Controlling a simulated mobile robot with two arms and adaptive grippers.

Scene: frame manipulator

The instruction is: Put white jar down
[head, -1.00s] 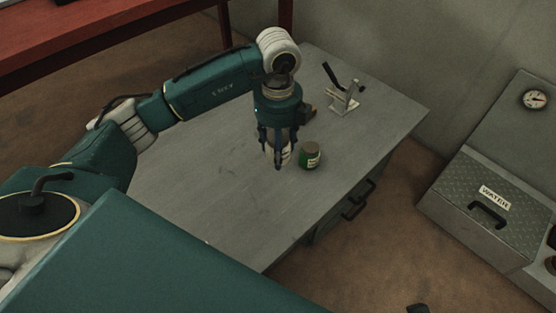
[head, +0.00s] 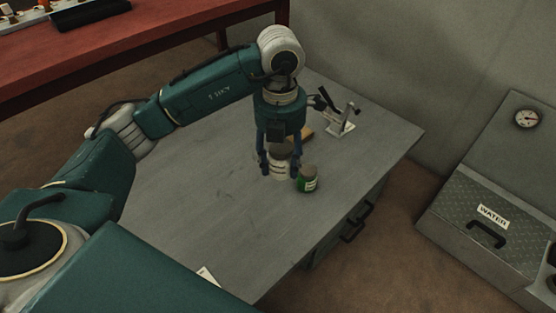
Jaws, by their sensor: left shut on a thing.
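The white jar (head: 280,168) has a pale body with a label and a dark grey-brown lid. My left gripper (head: 278,168) points down over the grey table and is shut on the white jar, with fingers on both sides of it. The jar is upright, at or just above the tabletop; I cannot tell whether its base touches. A green jar (head: 307,180) with a brownish lid stands on the table close to its right. My right gripper is not in view.
The grey table (head: 200,215) is clear to the left and front. A metal clamp-like device (head: 341,121) and a small tan block (head: 306,133) are behind the gripper. A white paper (head: 207,275) lies near the front edge. A water box (head: 485,220) stands at right.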

